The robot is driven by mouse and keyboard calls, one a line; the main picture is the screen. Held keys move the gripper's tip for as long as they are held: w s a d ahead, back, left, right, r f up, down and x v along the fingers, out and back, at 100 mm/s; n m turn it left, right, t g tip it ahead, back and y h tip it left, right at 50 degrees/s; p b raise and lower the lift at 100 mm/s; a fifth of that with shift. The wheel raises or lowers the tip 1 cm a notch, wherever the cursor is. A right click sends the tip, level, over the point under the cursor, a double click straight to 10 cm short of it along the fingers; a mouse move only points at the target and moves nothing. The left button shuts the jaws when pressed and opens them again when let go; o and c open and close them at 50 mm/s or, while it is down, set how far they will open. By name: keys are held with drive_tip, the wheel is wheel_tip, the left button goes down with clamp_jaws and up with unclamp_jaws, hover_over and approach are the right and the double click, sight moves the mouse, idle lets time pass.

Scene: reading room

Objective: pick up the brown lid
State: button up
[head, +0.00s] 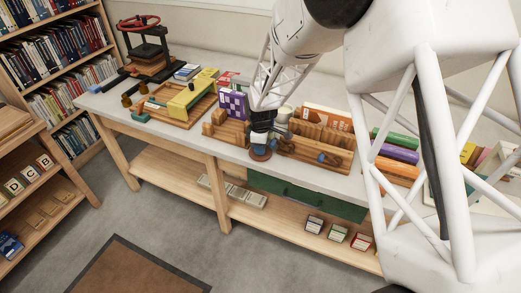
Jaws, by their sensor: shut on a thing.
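The brown lid (260,154) is a small round brown piece at the front of the long table (180,133). My gripper (262,145) comes down from above and is shut on the lid. The lid is small here, and the gripper partly covers it. I cannot tell whether it touches the tabletop.
Farther left are a yellow block (190,98) and a press (150,50).

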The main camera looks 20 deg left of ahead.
drive_tip(key=shift+r, duration=0.8)
wheel_tip(320, 180, up, 2)
drive_tip(key=shift+r, duration=0.1)
drive_tip(key=s, duration=1.8)
drive_tip(key=shift+f, duration=0.2)
drive_tip(key=w+a+r, duration=0.2)
drive_tip(key=w+r, duration=0.1)
drive_tip(key=w, duration=0.5)
drive_tip(key=w+a+r, duration=0.2)
drive_tip(key=w+r, duration=0.2)
drive_tip(key=w, duration=0.5)
drive_tip(key=w+a+r, duration=0.3)
drive_tip(key=w, duration=0.5)
drive_tip(key=w+d+r, duration=0.2)
drive_tip(key=w+d, duration=0.1)
drive_tip(key=w, duration=0.5)
drive_tip(key=w+d+r, duration=0.2)
drive_tip(key=w+d, duration=0.2)
drive_tip(key=w, duration=0.4)
drive_tip(key=shift+w+d+r, duration=0.2)
drive_tip(key=shift+w+r, duration=0.05)
drive_tip(key=shift+w, duration=0.05)
